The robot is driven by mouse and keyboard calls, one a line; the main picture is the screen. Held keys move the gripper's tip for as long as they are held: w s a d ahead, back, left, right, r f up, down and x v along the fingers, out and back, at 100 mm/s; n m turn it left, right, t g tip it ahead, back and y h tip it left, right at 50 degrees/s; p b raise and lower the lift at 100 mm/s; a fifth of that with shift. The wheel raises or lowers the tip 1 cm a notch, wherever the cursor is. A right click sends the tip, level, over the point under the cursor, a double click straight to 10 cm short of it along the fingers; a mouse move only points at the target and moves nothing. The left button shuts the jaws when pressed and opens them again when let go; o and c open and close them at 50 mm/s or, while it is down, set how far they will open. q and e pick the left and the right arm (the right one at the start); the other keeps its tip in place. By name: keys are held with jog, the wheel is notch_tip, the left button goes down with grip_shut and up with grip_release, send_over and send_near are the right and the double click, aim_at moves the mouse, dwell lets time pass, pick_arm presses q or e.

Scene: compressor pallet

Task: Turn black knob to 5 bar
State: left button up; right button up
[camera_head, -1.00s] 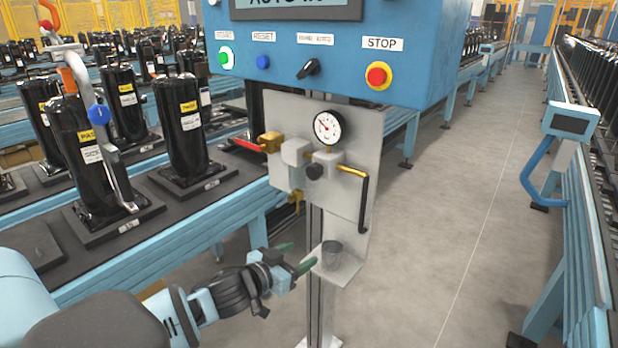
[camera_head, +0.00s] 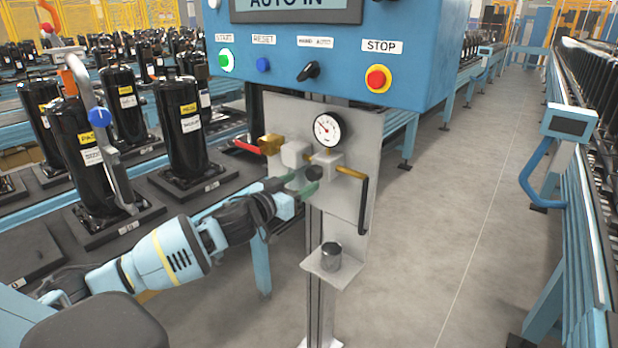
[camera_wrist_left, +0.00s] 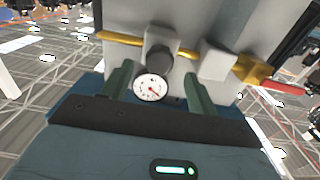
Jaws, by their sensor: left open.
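The black knob (camera_head: 314,172) sits on the grey regulator block, below the round white pressure gauge (camera_head: 327,129). The gauge needle points up and left, but its numbers are too small to read. My left gripper (camera_head: 301,184) is open in front of the regulator, its green fingertips close to the knob. In the left wrist view the scene is turned over. The knob (camera_wrist_left: 158,60) and the gauge (camera_wrist_left: 150,87) show between the open fingers (camera_wrist_left: 158,72). I cannot tell whether a finger touches the knob. My right gripper is not in view.
A red lever (camera_head: 249,147) with brass fittings is left of the regulator. A black-ended brass pipe (camera_head: 363,200) bends down at its right. A metal cup (camera_head: 331,254) stands on a small shelf below. The blue control box (camera_head: 420,50) overhangs above. The floor at right is clear.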

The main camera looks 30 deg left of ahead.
aim_at(311, 176)
pick_arm(q)
jog(key=shift+w+d, duration=0.2)
jog(key=shift+w, duration=2.05)
jog(key=c, duration=1)
